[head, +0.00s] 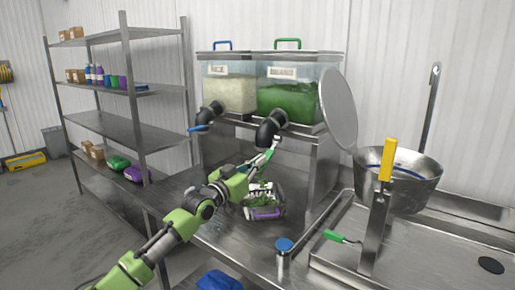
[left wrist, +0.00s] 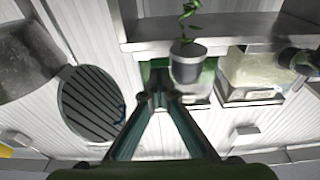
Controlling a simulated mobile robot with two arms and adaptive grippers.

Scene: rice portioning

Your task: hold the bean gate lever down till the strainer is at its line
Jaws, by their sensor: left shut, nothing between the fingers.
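The bean bin (head: 288,99) is full of green beans and has a black spout (head: 270,130), also in the left wrist view (left wrist: 187,64). Green beans (left wrist: 187,22) are coming out of the spout mouth. The closed fingertips (left wrist: 156,96) show near the spout in the left wrist view. Below is what looks like the strainer (head: 266,201), holding green beans; its line cannot be made out. My right gripper is not in view.
The rice bin (head: 228,92) with its blue lever (head: 196,128) stands left of the bean bin. Shelves (head: 115,128) are at the left.

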